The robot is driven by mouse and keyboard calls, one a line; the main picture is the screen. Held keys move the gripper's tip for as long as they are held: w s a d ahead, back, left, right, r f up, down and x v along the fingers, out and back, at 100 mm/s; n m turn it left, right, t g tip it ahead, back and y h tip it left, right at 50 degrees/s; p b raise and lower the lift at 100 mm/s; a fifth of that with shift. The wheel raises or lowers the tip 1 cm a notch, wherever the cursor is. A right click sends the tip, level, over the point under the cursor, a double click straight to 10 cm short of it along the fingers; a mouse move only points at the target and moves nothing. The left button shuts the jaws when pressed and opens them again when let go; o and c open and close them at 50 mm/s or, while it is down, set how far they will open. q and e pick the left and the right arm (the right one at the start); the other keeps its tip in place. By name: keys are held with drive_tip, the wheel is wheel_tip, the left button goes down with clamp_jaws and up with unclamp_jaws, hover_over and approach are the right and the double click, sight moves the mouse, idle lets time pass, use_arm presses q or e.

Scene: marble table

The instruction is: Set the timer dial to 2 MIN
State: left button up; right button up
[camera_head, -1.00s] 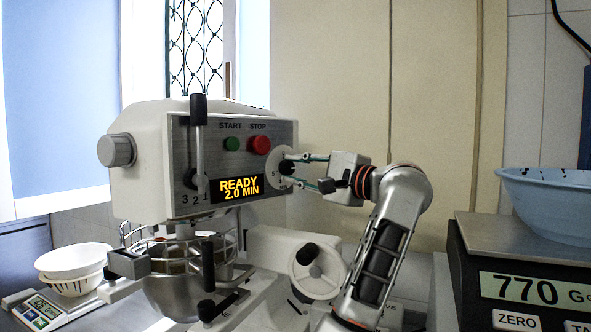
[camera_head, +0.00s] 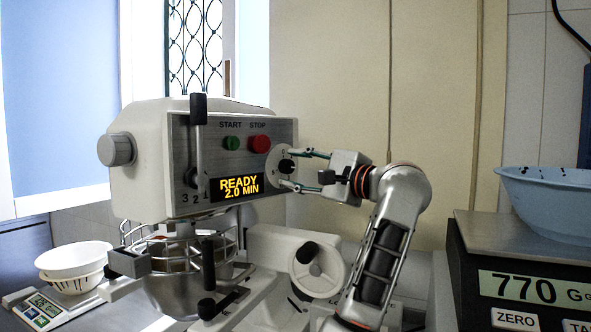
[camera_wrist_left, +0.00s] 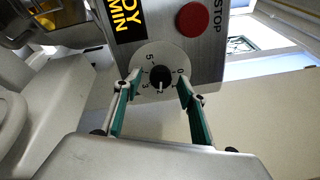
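The timer dial (camera_head: 286,166) is a pale disc with a black knob on the right of the mixer's (camera_head: 140,160) front panel. In the left wrist view the dial (camera_wrist_left: 160,77) has its knob's white pointer at the 2. The display (camera_head: 237,188) reads READY 2.0 MIN. My left gripper (camera_head: 289,168) is open, with one fingertip above and one below the knob. In the left wrist view its fingers (camera_wrist_left: 158,84) stand on either side of the knob with gaps, apart from it. My right gripper is not in view.
A green START button (camera_head: 232,143) and red STOP button (camera_head: 259,144) sit left of the dial. A lever (camera_head: 198,140) stands on the panel's left, and a handwheel (camera_head: 318,270) below. A scale (camera_head: 520,275) with a blue bowl (camera_head: 550,200) is at right.

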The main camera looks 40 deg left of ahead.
use_arm(q)
drive_tip(key=shift+d, duration=0.15)
drive_tip(key=d, duration=1.1)
drive_tip(key=shift+s+d+f, duration=0.2)
drive_tip(key=shift+d+f, duration=0.1)
drive_tip(key=shift+d, duration=0.1)
